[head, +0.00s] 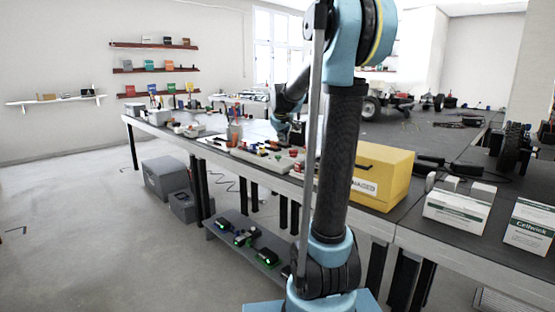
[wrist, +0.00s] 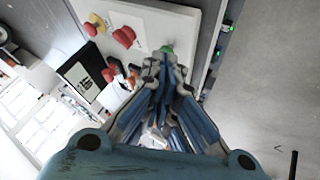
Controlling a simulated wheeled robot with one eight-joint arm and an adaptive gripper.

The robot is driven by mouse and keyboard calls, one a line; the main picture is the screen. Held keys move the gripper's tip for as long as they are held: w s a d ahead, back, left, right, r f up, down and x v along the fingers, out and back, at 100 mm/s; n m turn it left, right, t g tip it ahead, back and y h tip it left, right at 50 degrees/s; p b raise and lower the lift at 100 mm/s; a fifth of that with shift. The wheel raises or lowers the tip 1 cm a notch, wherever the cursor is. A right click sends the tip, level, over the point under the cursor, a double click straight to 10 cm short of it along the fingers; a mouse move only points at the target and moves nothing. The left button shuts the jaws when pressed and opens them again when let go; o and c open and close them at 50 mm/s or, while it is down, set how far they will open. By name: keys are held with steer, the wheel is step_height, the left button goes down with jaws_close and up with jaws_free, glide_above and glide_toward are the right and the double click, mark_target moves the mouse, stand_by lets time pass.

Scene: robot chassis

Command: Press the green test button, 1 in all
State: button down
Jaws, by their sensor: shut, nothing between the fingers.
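The green test button (wrist: 167,48) shows in the wrist view just past the tips of my gripper (wrist: 164,66). It sits near the edge of a pale panel (wrist: 172,17), and the fingers cover part of it. I cannot tell whether the fingertips touch it. My gripper is shut and empty. In the head view my arm reaches down over the workbench, and I cannot make out the green button there.
On the panel are a red mushroom button (wrist: 124,37) and another red button on a yellow base (wrist: 95,24). A yellow box (head: 383,178) stands on the bench to the right. White cartons (head: 457,208) stand farther right. Open floor (head: 90,230) lies left of the bench.

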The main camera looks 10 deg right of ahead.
steer(key=r+n+t, duration=0.1)
steer(key=n, duration=0.1)
glide_above(278, 157)
steer(key=w, duration=0.2)
steer(key=shift+s+a+r, duration=0.1)
steer(key=shift+s+a, duration=0.05)
steer(key=shift+a, duration=0.2)
steer(key=shift+f, duration=4.45)
steer(key=shift+f, duration=0.3)
steer(key=shift+f, duration=0.6)
steer(key=shift+r, duration=1)
